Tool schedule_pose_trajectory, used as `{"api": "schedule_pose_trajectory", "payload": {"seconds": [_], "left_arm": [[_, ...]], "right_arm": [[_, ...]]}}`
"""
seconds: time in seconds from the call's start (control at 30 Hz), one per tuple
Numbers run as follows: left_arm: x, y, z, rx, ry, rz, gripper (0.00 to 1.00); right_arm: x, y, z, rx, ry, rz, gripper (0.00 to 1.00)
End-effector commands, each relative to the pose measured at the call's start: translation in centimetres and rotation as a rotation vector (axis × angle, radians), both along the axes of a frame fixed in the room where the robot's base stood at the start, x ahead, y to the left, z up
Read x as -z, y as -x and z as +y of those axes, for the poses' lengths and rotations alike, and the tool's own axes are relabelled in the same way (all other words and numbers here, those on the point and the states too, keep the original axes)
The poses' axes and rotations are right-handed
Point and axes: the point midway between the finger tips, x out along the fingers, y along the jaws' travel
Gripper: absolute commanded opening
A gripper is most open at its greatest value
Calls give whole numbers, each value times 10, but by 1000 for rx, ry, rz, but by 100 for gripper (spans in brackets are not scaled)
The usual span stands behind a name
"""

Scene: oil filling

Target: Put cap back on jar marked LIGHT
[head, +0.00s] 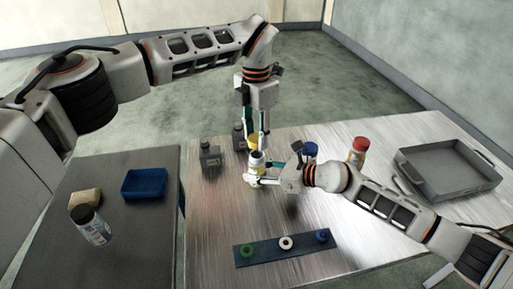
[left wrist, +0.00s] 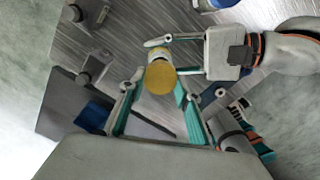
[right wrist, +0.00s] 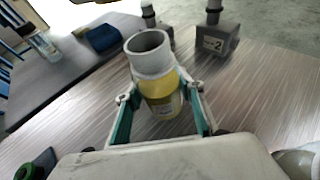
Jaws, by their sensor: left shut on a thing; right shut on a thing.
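The jar (head: 257,168) has a yellow body and a pale grey neck. In the right wrist view the jar (right wrist: 160,92) is nearly upright with its round mouth open; its label is too small to read. My right gripper (head: 262,178) is shut around the jar's body, and its fingers (right wrist: 160,108) show on both sides. My left gripper (head: 260,140) reaches down from above, shut on a yellow cap (head: 252,143). In the left wrist view the cap (left wrist: 160,78) sits between its fingertips and hides most of the jar. The cap is above the jar's mouth, apart from it.
Grey blocks, one marked 2 (head: 210,158), stand left of the jar. A blue jar (head: 310,149), a red-capped jar (head: 358,150) and a grey tray (head: 405,170) stand right. A strip (head: 265,249) with coloured rings lies in front. A blue bin (head: 144,184) is on the side table.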

Motion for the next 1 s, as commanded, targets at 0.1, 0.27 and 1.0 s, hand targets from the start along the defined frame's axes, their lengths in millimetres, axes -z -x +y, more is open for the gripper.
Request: {"api": "schedule_pose_trajectory", "payload": {"seconds": [0.1, 0.27, 1.0], "left_arm": [[16, 0, 0, -1, 0, 1, 25], [25, 0, 0, 0, 1, 0, 25], [37, 0, 0, 0, 1, 2, 25]], "right_arm": [[0, 0, 0, 0, 0, 0, 0], [0, 0, 0, 0, 0, 0, 0], [0, 0, 0, 0, 0, 0, 0]]}}
